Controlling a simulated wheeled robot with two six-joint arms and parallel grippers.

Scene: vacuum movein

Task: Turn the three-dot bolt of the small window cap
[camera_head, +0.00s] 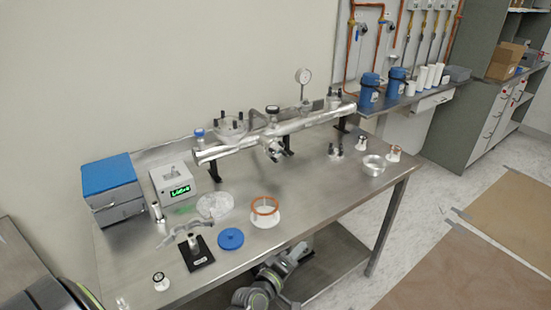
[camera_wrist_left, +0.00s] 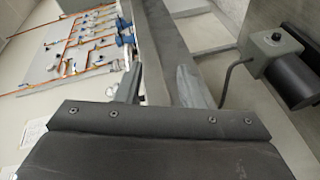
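A silver vacuum tube assembly (camera_head: 310,122) stands on black supports along the back of the metal table. Near its left end is a clear round cap (camera_head: 232,127) with dark upright bolts. A smaller fitting with dark bolts (camera_head: 334,101) sits near its right end. Dot marks are too small to read, so I cannot tell which is the small window cap. My right gripper is not identifiable.
The metal table (camera_head: 310,205) holds a blue-lidded box (camera_head: 111,190), a grey display unit (camera_head: 175,184), a copper-coloured ring (camera_head: 265,206), a blue disc (camera_head: 230,239) and a silver ring (camera_head: 372,165). The table's right front is mostly clear.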

